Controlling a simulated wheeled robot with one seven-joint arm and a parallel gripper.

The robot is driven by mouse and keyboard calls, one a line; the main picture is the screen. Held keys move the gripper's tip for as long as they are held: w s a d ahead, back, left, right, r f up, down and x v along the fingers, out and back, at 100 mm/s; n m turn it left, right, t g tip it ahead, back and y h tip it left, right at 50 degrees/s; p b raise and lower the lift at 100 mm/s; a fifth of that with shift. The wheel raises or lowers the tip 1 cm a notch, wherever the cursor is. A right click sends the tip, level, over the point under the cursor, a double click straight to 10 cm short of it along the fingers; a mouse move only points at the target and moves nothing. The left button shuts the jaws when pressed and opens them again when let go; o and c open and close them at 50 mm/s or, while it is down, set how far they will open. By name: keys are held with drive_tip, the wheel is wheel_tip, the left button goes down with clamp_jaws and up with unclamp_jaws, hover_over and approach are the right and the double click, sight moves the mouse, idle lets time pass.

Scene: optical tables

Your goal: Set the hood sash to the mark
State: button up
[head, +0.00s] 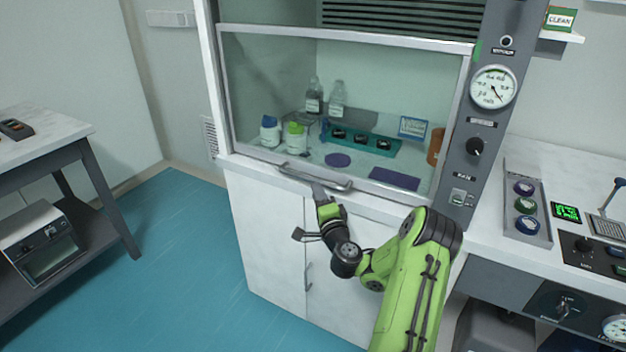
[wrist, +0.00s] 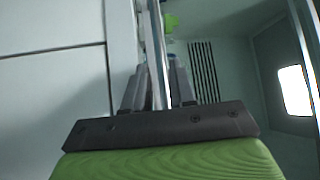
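The hood sash (head: 345,38) is a clear pane in a pale frame, and it is down, with its bottom rail near the hood's front ledge. The sash handle (head: 315,178) is a metal bar along that rail. A small green patch (head: 477,50) on the right post, beside the sash, may be the mark. The exact contact is hidden in the head view.
Inside the hood are bottles (head: 296,138), a teal rack (head: 360,142) and a purple mat (head: 394,179). The right post carries a gauge (head: 493,87) and a black knob (head: 475,147). A bench (head: 520,240) stands right; blue floor (head: 180,240) is clear left.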

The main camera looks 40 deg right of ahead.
drive_tip(key=p+x, duration=0.1)
drive_tip(key=x, duration=0.3)
drive_tip(key=shift+w+d, duration=0.15)
drive_tip(key=shift+w, duration=0.2)
drive_tip(key=shift+c, duration=0.3)
clamp_jaws()
